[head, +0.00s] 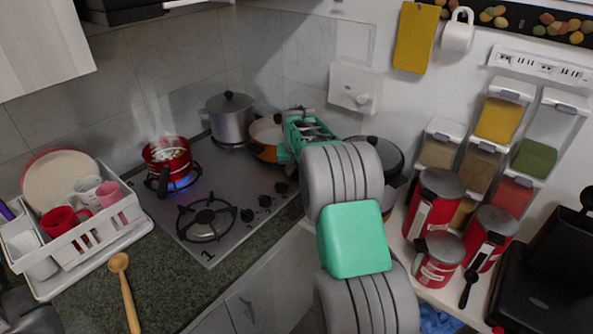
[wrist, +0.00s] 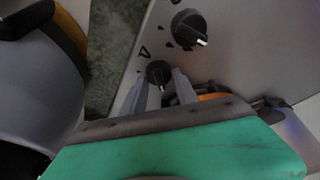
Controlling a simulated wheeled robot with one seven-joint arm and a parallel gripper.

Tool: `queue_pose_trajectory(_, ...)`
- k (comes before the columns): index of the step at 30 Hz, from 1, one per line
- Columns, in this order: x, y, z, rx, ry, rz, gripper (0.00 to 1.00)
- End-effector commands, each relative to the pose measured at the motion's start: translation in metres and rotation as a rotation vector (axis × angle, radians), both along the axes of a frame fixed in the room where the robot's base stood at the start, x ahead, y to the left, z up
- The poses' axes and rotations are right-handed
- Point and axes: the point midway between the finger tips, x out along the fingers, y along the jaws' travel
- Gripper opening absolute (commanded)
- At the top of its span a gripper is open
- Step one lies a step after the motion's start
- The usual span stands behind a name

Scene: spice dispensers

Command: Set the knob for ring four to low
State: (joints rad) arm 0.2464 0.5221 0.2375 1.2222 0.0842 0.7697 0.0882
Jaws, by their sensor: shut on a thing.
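The hob (head: 165,205) has a row of black knobs on its right side. In the head view three knobs show: the front knob (head: 246,215), the middle knob (head: 264,201) and a further one (head: 281,187). In the wrist view, my gripper (wrist: 160,80) has its two grey fingers on either side of a small black knob (wrist: 158,72) and is shut on it. A mark that may be a 4 is printed beside it. A second knob (wrist: 189,28) with a pale pointer is apart from the fingers. My arm hides the gripped knob in the head view.
A steaming red pot (head: 167,160) stands over a blue flame. A grey lidded pot (head: 229,118) and an orange pan (head: 267,136) stand at the back. The front burner (head: 207,219) is bare. Red canisters (head: 432,205) stand right of my arm.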

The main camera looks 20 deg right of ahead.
Motion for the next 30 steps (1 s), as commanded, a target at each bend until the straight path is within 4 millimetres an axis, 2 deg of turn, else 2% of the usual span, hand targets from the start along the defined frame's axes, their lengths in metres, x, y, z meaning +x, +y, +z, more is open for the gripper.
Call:
queue_pose_trajectory(1, -0.0001, -0.0002, 0.0002, 0.000, 0.000, 0.000, 0.18)
queue_pose_trajectory(8, -0.0001, -0.0002, 0.0002, 0.000, 0.000, 0.000, 0.00)
queue_pose_trajectory(20, 0.0003, 0.0005, -0.0002, -0.001, 0.000, -0.046, 0.00)
queue_pose_trajectory(30, 0.0017, 0.0024, 0.0003, 0.000, -0.001, -0.266, 0.00)
